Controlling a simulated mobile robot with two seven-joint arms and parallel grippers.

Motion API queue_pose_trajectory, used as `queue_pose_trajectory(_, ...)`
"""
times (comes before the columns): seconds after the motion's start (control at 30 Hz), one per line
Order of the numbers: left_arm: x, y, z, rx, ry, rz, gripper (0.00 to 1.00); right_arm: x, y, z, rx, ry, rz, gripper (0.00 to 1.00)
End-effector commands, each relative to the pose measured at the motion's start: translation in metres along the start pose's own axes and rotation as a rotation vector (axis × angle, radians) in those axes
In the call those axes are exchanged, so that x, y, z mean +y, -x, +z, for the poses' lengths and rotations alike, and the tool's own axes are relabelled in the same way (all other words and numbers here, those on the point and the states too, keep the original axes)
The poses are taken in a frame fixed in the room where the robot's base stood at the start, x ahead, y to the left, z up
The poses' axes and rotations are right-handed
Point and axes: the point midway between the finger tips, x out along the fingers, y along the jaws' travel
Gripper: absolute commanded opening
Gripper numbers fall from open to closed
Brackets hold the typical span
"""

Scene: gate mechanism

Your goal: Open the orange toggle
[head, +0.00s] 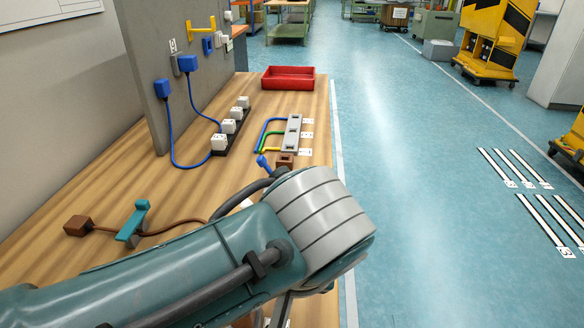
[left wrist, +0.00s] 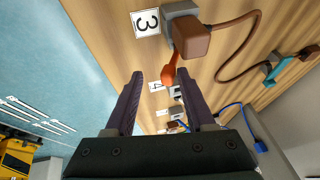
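The orange toggle (left wrist: 171,68) shows in the left wrist view, sticking out beside a brown block (left wrist: 192,38) and a grey box near the tag marked 3 (left wrist: 146,22). My left gripper (left wrist: 160,77) is open and empty. Its dark fingers point toward the toggle, which appears between and just beyond the fingertips; I cannot tell whether they touch. In the head view my left arm crosses the foreground and hides the orange toggle and most of the gripper. My right gripper is in neither view.
On the wooden table (head: 95,190) are a teal toggle (head: 134,223) with a brown cable, a blue toggle (head: 263,163), a strip of white plugs (head: 229,127) and a red tray (head: 288,72). A grey panel (head: 165,60) stands at the left.

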Motion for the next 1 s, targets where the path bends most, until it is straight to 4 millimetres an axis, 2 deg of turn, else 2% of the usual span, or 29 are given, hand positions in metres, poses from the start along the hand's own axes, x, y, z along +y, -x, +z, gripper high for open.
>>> queue_pose_trajectory(0.17,0.000,0.007,-0.001,0.000,0.000,0.002,0.50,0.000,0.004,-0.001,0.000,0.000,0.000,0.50)
queue_pose_trajectory(0.43,0.000,0.055,-0.002,0.001,0.001,0.004,0.50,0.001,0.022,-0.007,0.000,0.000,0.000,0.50)
queue_pose_trajectory(0.63,0.000,0.087,-0.001,0.001,0.000,0.003,0.50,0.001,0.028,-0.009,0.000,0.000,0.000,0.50)
queue_pose_trajectory(0.8,0.000,0.099,-0.001,0.001,-0.001,0.001,0.50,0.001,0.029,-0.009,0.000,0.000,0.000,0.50)
queue_pose_trajectory(1.0,0.000,0.099,0.000,0.000,-0.001,-0.001,0.50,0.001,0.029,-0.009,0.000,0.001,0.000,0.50)
